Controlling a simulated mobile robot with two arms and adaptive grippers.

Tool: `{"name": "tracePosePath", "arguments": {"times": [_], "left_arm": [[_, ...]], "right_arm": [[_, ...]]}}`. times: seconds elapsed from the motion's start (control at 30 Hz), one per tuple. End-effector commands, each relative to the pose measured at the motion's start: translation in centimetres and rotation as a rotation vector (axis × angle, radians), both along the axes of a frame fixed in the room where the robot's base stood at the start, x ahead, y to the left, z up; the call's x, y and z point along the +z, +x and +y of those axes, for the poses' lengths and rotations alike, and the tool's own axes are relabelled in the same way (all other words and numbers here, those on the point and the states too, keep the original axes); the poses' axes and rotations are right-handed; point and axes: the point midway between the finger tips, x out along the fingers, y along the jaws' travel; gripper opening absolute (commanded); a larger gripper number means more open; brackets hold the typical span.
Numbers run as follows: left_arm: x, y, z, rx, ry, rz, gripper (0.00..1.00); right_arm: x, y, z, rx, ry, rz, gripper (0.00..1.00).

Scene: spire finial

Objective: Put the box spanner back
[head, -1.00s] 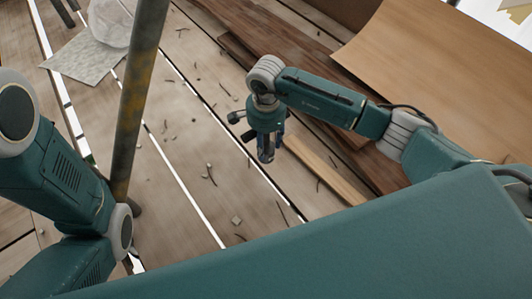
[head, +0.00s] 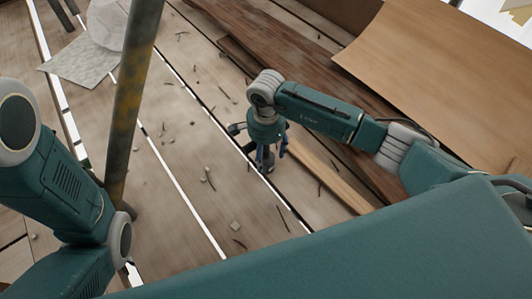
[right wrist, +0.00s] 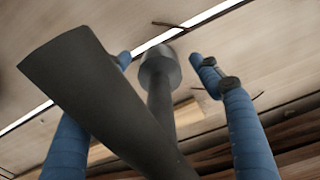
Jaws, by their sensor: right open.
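A dark grey tool, which looks like the box spanner (right wrist: 159,68), stands out below my right gripper in the right wrist view. It has a round, wider far end on a thinner shaft, and a broad dark bar crosses close to the camera. My right gripper (right wrist: 162,62) is open, with one blue finger on each side of the shaft. I cannot tell whether either finger touches it. In the head view the right gripper (head: 270,160) points down over the boards. The spanner's rest is not identifiable. My left gripper is out of view.
A rusty scaffold pole (head: 128,110) stands left of the right gripper. Plank boards (head: 190,185) with gaps carry scattered debris. Dark planks (head: 290,55) and a curved brown sheet (head: 435,75) lie to the right. A grey sheet (head: 82,68) lies at upper left.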

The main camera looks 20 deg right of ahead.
Motion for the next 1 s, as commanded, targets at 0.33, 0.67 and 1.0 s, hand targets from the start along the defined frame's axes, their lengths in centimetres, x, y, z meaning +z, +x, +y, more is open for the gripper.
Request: {"name": "tracePosePath", "arguments": {"times": [0.33,0.67,1.0], "left_arm": [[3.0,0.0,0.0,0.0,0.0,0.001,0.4],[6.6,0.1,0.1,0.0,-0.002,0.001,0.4],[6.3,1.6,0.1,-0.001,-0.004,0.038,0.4]], "right_arm": [[4.3,0.1,-0.1,0.0,-0.001,-0.003,0.63],[10.7,0.0,-0.1,0.0,-0.001,-0.001,0.63],[12.3,-0.1,0.0,0.0,0.0,0.001,0.63]]}}
